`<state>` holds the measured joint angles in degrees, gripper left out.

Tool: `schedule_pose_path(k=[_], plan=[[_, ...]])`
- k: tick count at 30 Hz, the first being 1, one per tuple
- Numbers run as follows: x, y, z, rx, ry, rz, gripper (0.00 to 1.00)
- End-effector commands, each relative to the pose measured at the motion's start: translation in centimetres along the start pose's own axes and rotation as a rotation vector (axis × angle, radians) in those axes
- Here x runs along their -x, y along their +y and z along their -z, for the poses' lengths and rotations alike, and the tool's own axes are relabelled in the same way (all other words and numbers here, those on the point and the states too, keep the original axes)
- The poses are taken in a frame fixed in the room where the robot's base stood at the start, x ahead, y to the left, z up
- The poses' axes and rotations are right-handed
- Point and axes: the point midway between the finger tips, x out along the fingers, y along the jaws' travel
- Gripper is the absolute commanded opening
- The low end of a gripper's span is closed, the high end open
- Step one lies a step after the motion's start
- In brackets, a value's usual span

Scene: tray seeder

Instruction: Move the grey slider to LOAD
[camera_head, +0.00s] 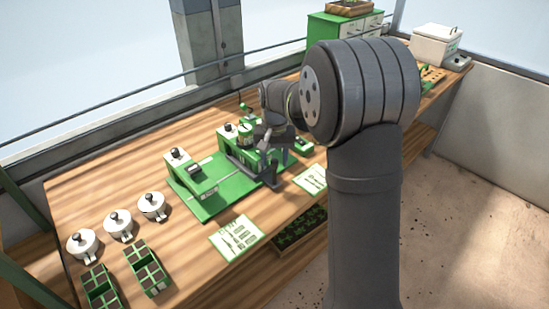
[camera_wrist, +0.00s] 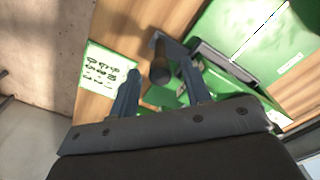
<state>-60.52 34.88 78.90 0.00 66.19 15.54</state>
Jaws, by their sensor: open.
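The green seeder (camera_head: 210,195) stands on the wooden bench in the head view; part of its green plate shows in the wrist view (camera_wrist: 265,35). A dark grey upright knob on a grey bar, apparently the slider's handle (camera_wrist: 160,68), is in the wrist view. My gripper (camera_wrist: 158,78) is open, with one finger on each side of this knob; I cannot tell whether either finger touches it. In the head view my gripper (camera_head: 266,148) is low over the right part of the seeder and hides some of it. No LOAD marking is readable.
Three white lidded pots (camera_head: 118,225) and two green cell trays (camera_head: 148,268) are at the bench's left. A printed card (camera_head: 237,237) lies at the front edge, and another (camera_head: 312,179) is right of the seeder. A green cabinet (camera_head: 345,32) stands behind.

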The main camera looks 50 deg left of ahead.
Motion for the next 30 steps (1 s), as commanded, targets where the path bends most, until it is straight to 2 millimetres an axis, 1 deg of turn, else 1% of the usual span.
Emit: schedule_pose_path(k=[1,5,6,7,11,14,17,21,24,27,30], plan=[[0.0,0.0,0.0,0.0,0.0,0.0,0.38],[0.0,0.0,0.0,0.0,0.0,0.0,0.13],[0.0,0.0,0.0,0.0,0.0,0.0,0.05],[0.0,0.0,0.0,0.0,0.0,0.0,0.0],[0.0,0.0,0.0,0.0,0.0,0.0,0.0],[0.1,-0.5,-0.4,0.002,0.0,0.0,0.0],[0.1,-1.9,-1.9,0.005,-0.002,0.0,0.0],[0.1,-4.5,-4.5,0.007,-0.001,0.0,0.0],[0.1,-6.0,-5.9,0.005,-0.001,0.0,0.0],[0.1,-6.8,-6.8,0.003,-0.001,0.0,0.0],[0.1,-7.1,-7.1,0.001,0.0,0.0,0.0]])
